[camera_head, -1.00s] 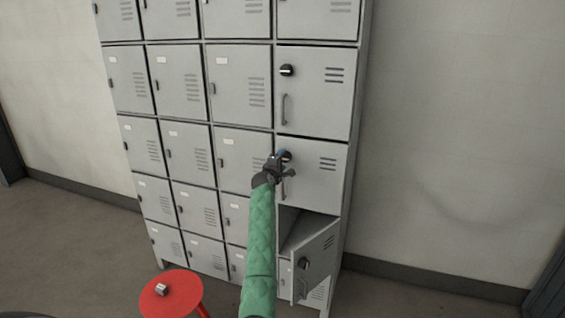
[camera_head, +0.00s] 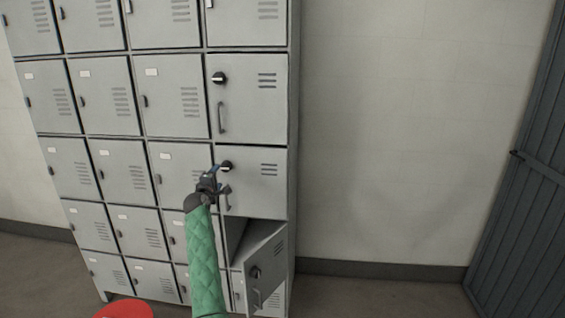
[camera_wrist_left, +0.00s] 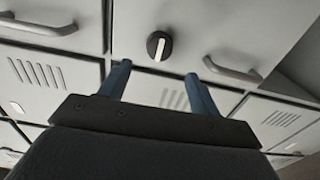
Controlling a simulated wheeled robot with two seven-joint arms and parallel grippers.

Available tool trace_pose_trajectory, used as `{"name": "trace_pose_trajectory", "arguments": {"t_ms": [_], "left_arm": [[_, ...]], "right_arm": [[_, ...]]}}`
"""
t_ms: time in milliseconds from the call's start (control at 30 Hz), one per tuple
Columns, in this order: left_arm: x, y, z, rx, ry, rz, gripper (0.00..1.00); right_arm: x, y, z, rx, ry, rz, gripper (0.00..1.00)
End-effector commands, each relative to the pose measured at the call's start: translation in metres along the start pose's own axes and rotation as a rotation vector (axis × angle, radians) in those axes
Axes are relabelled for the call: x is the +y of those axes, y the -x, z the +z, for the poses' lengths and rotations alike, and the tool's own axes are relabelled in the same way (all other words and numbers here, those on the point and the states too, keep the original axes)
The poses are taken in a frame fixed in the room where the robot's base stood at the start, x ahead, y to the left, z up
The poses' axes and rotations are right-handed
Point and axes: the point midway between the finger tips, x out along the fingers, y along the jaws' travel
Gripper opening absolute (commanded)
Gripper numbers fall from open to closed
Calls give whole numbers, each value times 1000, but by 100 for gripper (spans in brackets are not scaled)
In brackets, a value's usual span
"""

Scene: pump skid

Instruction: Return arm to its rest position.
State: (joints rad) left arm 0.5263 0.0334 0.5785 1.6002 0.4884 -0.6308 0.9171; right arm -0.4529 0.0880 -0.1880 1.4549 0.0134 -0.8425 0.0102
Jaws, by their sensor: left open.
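My left arm (camera_head: 204,265), in a green quilted sleeve, reaches up in the head view. Its gripper (camera_head: 219,182) is in front of a grey locker door (camera_head: 255,182) in the right column, near that door's black knob (camera_head: 226,166) and handle. In the left wrist view the two blue fingers of the gripper (camera_wrist_left: 157,73) are apart with nothing between them. A black knob with a pale bar (camera_wrist_left: 159,46) shows just beyond the fingertips; contact cannot be told. My right gripper is not in view.
Below, a locker door (camera_head: 265,264) stands open and juts outward. The locker above is shut, with a knob (camera_head: 218,78) and handle (camera_head: 222,118). A red round seat or table top (camera_head: 125,309) is at bottom left. A dark door (camera_head: 520,170) is at right; the wall between is bare.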

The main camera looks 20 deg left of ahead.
Motion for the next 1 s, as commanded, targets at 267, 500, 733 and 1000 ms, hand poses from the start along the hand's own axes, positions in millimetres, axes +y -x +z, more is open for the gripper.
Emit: {"name": "trace_pose_trajectory", "arguments": {"t_ms": [267, 500, 733, 1000], "left_arm": [[-20, 16, 12, -27, -88, -46, 63], [-85, 79, 58, -142, -385, -196, 63], [-148, 155, 103, -284, -670, -338, 63], [-213, 262, 151, -481, -972, -485, 63]], "right_arm": [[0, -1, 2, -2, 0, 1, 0], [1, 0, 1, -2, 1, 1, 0], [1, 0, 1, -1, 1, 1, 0], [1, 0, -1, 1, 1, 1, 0]]}}
